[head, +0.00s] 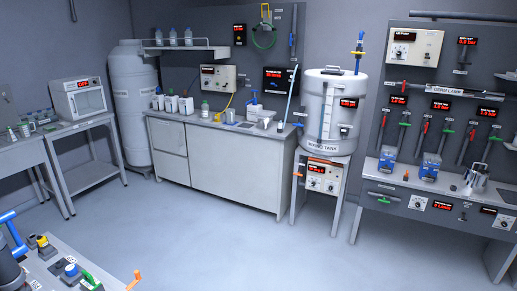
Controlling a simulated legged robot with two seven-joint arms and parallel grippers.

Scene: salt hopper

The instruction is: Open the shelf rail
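A wall shelf (190,47) hangs at the upper left in the head view, above the long white cabinet. Neither of my grippers shows in the head view.
A tall white tank (134,100) stands left of the cabinet (235,165). The mixing tank (327,112) stands at its right. A bench with valves (430,195) fills the right. A tool-covered table (75,270) is near left. The middle floor (210,235) is clear.

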